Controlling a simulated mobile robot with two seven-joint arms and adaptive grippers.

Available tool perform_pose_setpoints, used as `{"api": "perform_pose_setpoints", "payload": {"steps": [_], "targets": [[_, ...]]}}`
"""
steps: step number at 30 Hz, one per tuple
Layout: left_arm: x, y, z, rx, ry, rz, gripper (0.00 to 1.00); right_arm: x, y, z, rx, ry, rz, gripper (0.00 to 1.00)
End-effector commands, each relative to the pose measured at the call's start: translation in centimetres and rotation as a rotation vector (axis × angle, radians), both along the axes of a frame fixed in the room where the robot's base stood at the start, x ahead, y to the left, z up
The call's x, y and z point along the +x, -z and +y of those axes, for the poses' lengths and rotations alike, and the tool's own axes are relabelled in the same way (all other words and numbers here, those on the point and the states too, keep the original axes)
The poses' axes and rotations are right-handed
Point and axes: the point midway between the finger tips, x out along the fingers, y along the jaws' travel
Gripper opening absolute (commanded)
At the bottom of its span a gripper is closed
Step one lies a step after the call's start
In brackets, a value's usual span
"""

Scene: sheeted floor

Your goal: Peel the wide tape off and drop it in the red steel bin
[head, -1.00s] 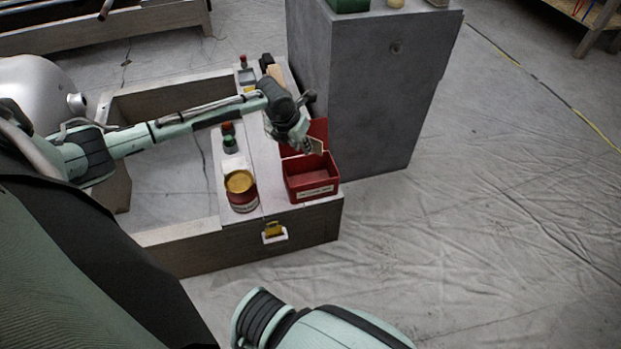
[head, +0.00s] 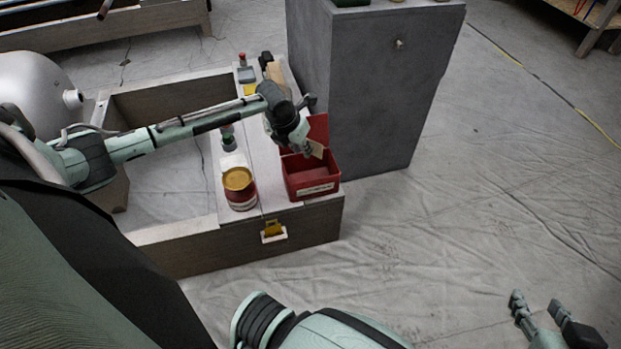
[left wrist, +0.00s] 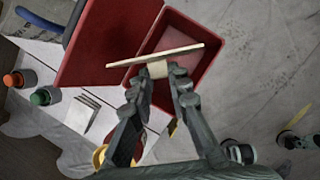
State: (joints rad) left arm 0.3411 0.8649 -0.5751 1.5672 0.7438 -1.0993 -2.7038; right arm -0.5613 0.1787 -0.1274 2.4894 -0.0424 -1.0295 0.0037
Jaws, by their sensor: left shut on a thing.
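The red steel bin (head: 311,190) sits on the front right corner of the wooden frame, its lid (head: 318,130) standing open at the back. It also shows in the left wrist view (left wrist: 212,82). My left gripper (head: 306,151) is just over the bin, shut on a thin beige strip, the wide tape (head: 317,149). In the left wrist view the gripper (left wrist: 158,78) pinches the tape (left wrist: 180,51) near its middle, and the strip spans part of the bin's opening. My right gripper (head: 540,308) is open and empty at the lower right, far from the bin.
A red can with a yellow lid (head: 239,188) stands left of the bin on the frame's top. A tall grey cabinet (head: 370,100) stands close behind the bin. The sheeted floor to the right is clear.

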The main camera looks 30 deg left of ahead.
Motion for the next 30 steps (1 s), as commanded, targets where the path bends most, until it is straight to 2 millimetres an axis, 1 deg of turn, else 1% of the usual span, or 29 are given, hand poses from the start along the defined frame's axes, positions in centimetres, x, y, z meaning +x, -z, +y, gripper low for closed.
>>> {"api": "perform_pose_setpoints", "payload": {"steps": [4,12,13,18,26,30], "targets": [[0.01,0.12,0.0,0.0,0.0,0.0,0.0,0.27,-0.35,0.34,0.008,-0.006,-0.02,0.4],[0.0,0.11,-0.01,0.0,0.0,0.0,0.0,0.31,-0.42,0.39,0.009,-0.007,-0.024,0.4],[0.0,0.11,-0.01,0.0,0.0,0.0,0.21,0.31,-0.42,0.39,0.009,-0.007,-0.023,0.4],[0.0,0.11,-0.01,0.0,0.0,0.0,0.41,0.3,-0.41,0.37,0.009,-0.007,-0.023,0.4],[0.0,0.09,0.0,0.0,0.0,0.0,0.41,0.29,-0.39,0.37,0.009,-0.007,-0.022,0.4],[-0.25,-0.69,0.11,0.002,-0.001,-0.002,0.41,0.29,-0.39,0.37,0.008,-0.007,-0.022,0.4]]}}
